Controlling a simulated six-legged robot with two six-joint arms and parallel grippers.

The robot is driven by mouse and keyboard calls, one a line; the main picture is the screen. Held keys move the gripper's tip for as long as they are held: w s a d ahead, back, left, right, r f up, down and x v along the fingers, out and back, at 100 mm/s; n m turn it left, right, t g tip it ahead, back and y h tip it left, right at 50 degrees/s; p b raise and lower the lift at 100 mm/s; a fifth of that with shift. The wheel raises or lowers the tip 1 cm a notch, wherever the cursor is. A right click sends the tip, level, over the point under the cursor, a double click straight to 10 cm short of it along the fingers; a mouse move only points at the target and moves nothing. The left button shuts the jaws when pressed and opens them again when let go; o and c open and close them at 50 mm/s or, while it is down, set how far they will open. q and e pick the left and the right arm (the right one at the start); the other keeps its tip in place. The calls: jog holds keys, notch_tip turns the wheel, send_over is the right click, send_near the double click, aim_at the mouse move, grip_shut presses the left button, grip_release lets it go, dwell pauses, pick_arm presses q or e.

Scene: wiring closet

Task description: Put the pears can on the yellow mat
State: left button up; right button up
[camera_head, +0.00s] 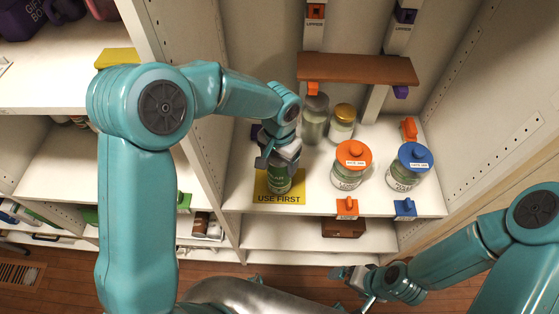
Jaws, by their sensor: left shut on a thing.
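My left gripper (278,158) is shut on a green can (279,182), holding it upright by its upper part. The can is at the yellow mat (262,196), which reads "USE FIRST" and lies at the front left of the shelf. The can's lower end appears at the mat's surface, but I cannot tell whether it touches. The can's label is too small to read as pears. My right gripper (352,281) is low at the front, below the shelf and away from the can; its jaw opening is unclear.
On the same shelf stand an orange-lidded jar (349,177), a blue-lidded jar (408,178), a grey-lidded jar (314,120) and a yellow-lidded jar (342,130). A brown ledge (360,69) crosses above. A white partition (198,135) stands close left of the mat.

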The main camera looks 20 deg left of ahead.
pick_arm(q)
jog(key=shift+w+f, duration=0.15)
jog(key=shift+f, duration=0.3)
jog(key=shift+f, duration=0.1)
jog(key=o, duration=1.7)
jog(key=shift+r, duration=0.35)
notch_tip(320, 180, up, 12)
jog(key=shift+f, duration=0.15)
